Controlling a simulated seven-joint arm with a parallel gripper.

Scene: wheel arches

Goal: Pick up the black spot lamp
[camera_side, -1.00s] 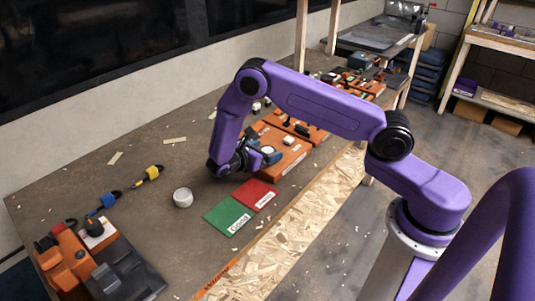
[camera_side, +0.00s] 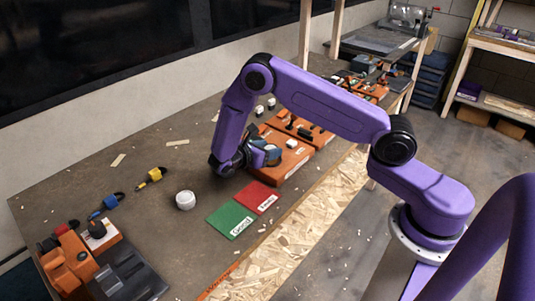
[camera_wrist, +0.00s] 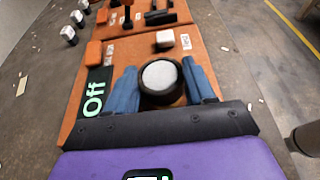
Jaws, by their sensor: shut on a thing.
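The black spot lamp (camera_wrist: 162,82) is a round black housing with a pale, speckled face in the wrist view. It sits between the two blue fingers of my gripper (camera_wrist: 161,86), which are shut on it from left and right. Behind it is an orange board (camera_wrist: 205,60). In the side view my gripper (camera_side: 264,156) is low at the near end of the orange boards (camera_side: 292,165), and the lamp is mostly hidden there. I cannot tell whether the lamp still touches the board.
A white block (camera_wrist: 165,38) stands on the board beyond the lamp. A dark "Off" panel (camera_wrist: 95,95) is to the left. Green (camera_side: 232,220) and red (camera_side: 257,197) cards, a white round piece (camera_side: 185,200) and padlocks (camera_side: 150,177) lie on the table, with bare tabletop between them.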

